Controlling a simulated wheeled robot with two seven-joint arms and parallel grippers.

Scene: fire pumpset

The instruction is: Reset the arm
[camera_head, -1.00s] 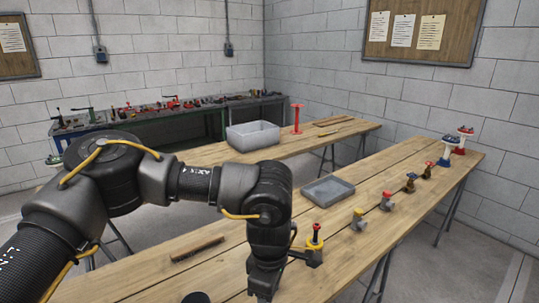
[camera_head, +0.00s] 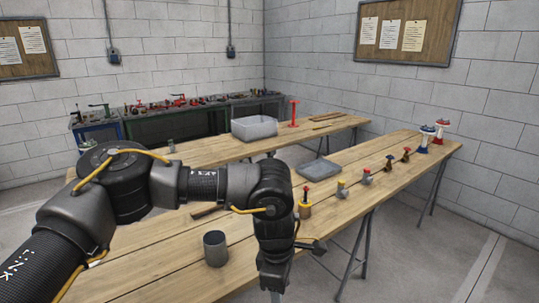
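My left arm comes in from the left, bends at the elbow and hangs down past the front edge of the near table. My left gripper (camera_head: 277,294) is at the bottom edge of the head view, in front of the table edge. Its fingertips are cut off, so I cannot tell whether it is open or shut. No object shows in it. My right arm and gripper are not in view.
The near wooden table (camera_head: 170,268) holds a grey metal cup (camera_head: 215,249), a grey tray (camera_head: 321,170), a red-topped valve (camera_head: 305,203) and several more fittings. Behind are a grey bin (camera_head: 254,128) and red stand (camera_head: 294,113). Floor at right is clear.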

